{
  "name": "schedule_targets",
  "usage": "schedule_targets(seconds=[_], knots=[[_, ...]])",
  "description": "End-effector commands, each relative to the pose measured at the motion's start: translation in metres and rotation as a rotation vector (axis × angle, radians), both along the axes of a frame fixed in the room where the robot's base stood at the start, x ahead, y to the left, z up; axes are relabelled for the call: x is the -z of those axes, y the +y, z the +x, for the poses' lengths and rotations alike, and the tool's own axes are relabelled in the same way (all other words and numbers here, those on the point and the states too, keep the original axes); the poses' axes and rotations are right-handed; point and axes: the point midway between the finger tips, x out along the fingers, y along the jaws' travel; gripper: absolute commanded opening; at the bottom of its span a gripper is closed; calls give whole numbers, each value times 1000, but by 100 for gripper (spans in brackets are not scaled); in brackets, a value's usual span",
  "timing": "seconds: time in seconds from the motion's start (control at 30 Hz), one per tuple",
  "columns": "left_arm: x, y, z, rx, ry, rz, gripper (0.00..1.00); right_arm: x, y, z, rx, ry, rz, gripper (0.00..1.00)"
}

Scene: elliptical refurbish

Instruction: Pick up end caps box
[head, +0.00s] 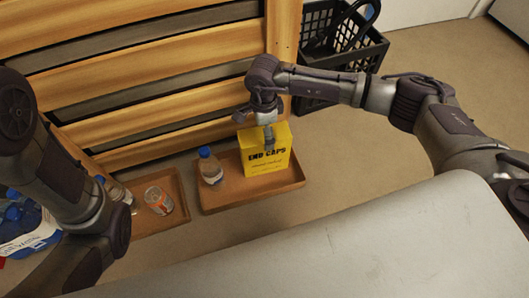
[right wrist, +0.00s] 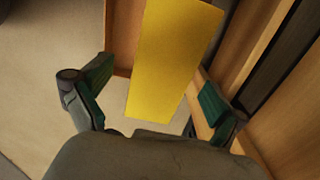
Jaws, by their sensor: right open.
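The yellow end caps box (head: 265,169), with black "END CAPS" lettering, stands upright on a brown wooden tray (head: 220,203) in the head view. My right gripper (head: 267,137) comes down over the top of the box. In the right wrist view the yellow box (right wrist: 168,55) shows between the two spread green-padded fingers of the right gripper (right wrist: 155,97). The right gripper is open, with gaps between its fingers and the box in that picture. My left arm shows at the left of the head view, but its gripper is out of frame.
A blue-capped bottle (head: 209,168) stands left of the box on the same tray. A second tray (head: 178,188) holds a clear jar (head: 158,200). A slatted wooden panel (head: 150,90) rises behind. A black crate (head: 345,55) is at the back right. Floor to the right is clear.

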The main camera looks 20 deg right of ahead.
Motion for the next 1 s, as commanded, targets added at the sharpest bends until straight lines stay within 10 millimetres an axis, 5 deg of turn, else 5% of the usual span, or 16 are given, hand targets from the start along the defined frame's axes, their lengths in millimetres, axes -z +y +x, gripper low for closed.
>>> schedule_targets(seconds=[0.3, 0.6, 1.0], knots=[[45, 0, 0, 0, 2, 0, 53, 46, -2, 3, -1, 2, 1, 97], [46, 0, 0, 1, 1, 1, 53, 49, -2, 3, -1, 1, 2, 97], [46, 0, 0, 1, 1, 1, 53, 49, -2, 3, 0, 1, 2, 32]])
